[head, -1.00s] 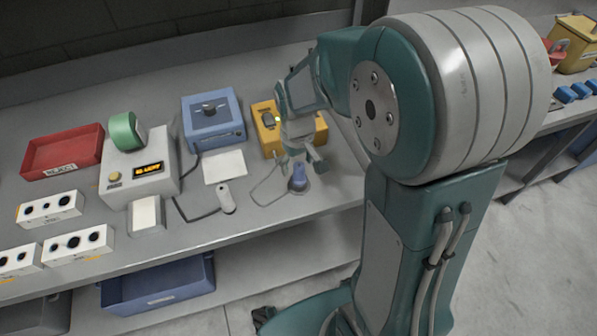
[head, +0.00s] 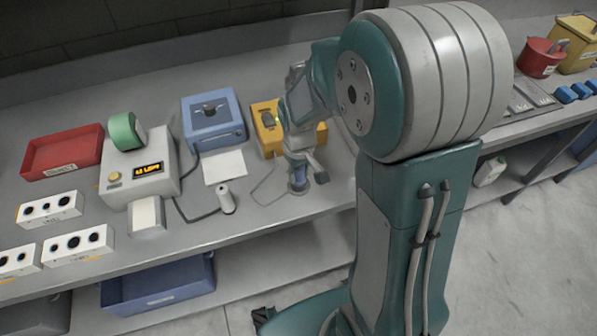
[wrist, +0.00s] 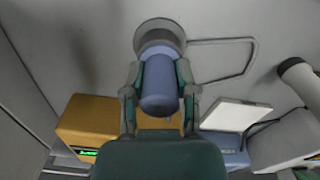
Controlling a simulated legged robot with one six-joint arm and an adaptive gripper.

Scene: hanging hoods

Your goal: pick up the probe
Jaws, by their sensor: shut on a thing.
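The probe (wrist: 158,88) is a blue-violet cylinder. In the wrist view it sits between the two fingers of my gripper (wrist: 160,90), with its far end at a round grey base (wrist: 160,33). In the head view my gripper (head: 300,172) is low over the bench, around the probe (head: 298,188), whose upper part is hidden. The gripper is shut on the probe. The probe stands about upright, and I cannot tell whether it is clear of its base. A thin grey cable (head: 262,188) runs from near the probe toward the yellow box (head: 265,134).
A blue box (head: 213,128), a white card (head: 225,166) and a white handheld piece (head: 226,197) with a dark cable lie to the left. A grey device with a lit display (head: 148,168) stands further left. The bench's front edge is close to the probe.

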